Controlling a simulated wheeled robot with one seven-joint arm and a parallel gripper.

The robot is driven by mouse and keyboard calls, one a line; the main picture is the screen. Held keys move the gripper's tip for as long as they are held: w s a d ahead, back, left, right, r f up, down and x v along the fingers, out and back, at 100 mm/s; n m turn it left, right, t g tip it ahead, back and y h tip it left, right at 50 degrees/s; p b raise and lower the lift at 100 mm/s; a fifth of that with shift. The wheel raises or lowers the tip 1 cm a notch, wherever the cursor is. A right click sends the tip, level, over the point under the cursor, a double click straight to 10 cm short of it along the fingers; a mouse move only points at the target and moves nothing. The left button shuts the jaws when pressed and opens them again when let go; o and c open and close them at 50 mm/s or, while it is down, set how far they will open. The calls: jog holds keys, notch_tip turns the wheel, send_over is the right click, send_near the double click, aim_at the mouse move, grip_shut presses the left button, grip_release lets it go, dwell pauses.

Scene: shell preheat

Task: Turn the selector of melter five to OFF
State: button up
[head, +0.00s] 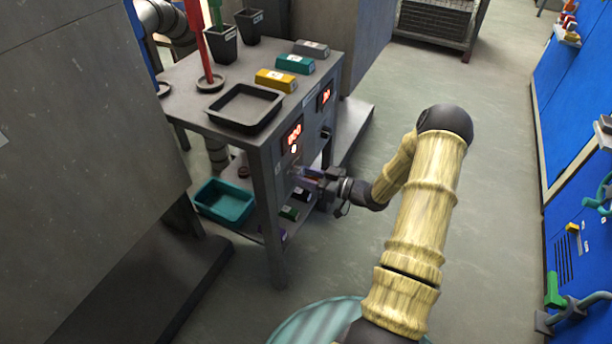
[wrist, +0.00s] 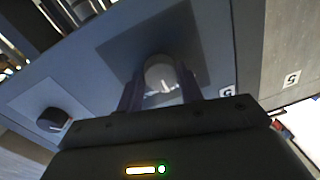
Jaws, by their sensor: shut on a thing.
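The grey panel (head: 287,160) on the side of the bench carries two red-lit displays, a nearer one (head: 293,136) and a farther one (head: 325,97). My gripper (head: 308,180) is at the panel below the nearer display and hides the knob there in the head view. In the wrist view my gripper (wrist: 160,88) has its fingers on both sides of a round grey selector knob (wrist: 161,72) with a white pointer mark, shut on it. OFF lettering cannot be made out.
A second, dark knob (wrist: 52,120) sits on the panel at left in the wrist view. On the bench top are a black tray (head: 245,107) and coloured blocks, including a yellow one (head: 276,81). A teal bin (head: 224,203) stands below. The floor at right is clear.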

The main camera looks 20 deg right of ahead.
jog(key=shift+n, duration=0.4)
jog(key=n, duration=0.4)
jog(key=shift+h, duration=0.3)
jog(key=n+b, duration=0.1)
jog(key=n, duration=0.3)
dwell(0.3)
jog(key=o, duration=1)
jog(key=shift+r, duration=0.1)
